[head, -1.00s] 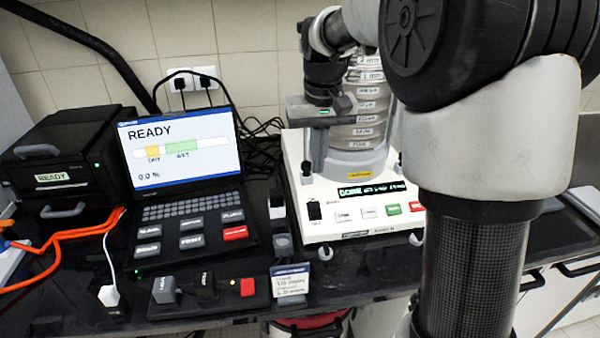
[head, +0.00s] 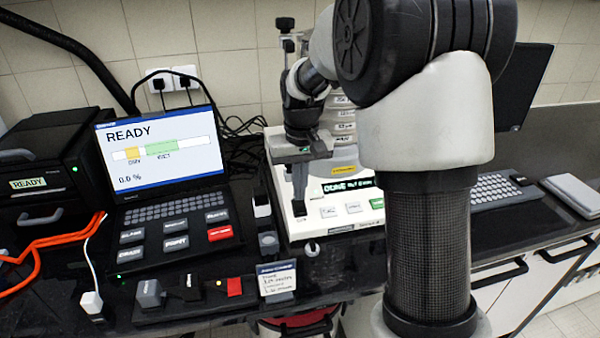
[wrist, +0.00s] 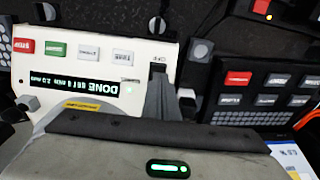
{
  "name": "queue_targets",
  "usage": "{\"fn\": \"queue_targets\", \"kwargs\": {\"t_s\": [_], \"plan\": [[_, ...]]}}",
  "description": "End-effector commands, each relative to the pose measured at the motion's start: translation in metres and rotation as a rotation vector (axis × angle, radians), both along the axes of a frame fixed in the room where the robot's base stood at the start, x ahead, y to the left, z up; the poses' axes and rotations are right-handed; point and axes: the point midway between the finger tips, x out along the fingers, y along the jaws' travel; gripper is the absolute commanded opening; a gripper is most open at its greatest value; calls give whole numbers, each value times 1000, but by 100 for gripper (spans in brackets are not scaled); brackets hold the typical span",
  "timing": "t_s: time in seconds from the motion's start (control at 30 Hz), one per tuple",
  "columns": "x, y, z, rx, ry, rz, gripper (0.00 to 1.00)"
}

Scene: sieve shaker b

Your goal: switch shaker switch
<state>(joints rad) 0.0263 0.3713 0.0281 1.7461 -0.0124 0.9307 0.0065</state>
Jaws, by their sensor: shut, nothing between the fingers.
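The sieve shaker (head: 285,160) is a white box with a sieve stack on top. Its display (head: 347,184) reads DONE. The black shaker switch (wrist: 158,68) sits at a corner of the panel in the wrist view, beside an upside-down OFF label. In the head view my gripper covers most of the switch. My gripper (head: 299,210) is shut and empty, pointing down at the panel's front left corner. In the wrist view its grey fingertips (wrist: 160,84) are right at the switch; I cannot tell whether they touch it.
The shaker's panel buttons (head: 353,207) lie right of my gripper. A laptop (head: 165,150) showing READY stands to the left, with a black READY-labelled unit (head: 40,180) beyond it. A small switch strip (head: 200,296) and a label card (head: 278,281) sit at the bench's front edge.

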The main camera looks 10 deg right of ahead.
Motion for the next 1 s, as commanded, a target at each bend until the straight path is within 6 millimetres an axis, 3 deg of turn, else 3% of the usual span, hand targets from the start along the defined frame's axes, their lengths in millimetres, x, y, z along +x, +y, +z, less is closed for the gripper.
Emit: {"fn": "queue_targets", "kwargs": {"t_s": [0.03, 0.23, 0.77, 1.0], "plan": [[0, 0, -12, 0, 5, 0, 0], [3, 0, -35, 0, 2, 0, 0], [3, 0, -45, 0, -7, 0, 0], [0, 0, -61, 0, -130, 0, 0]]}}
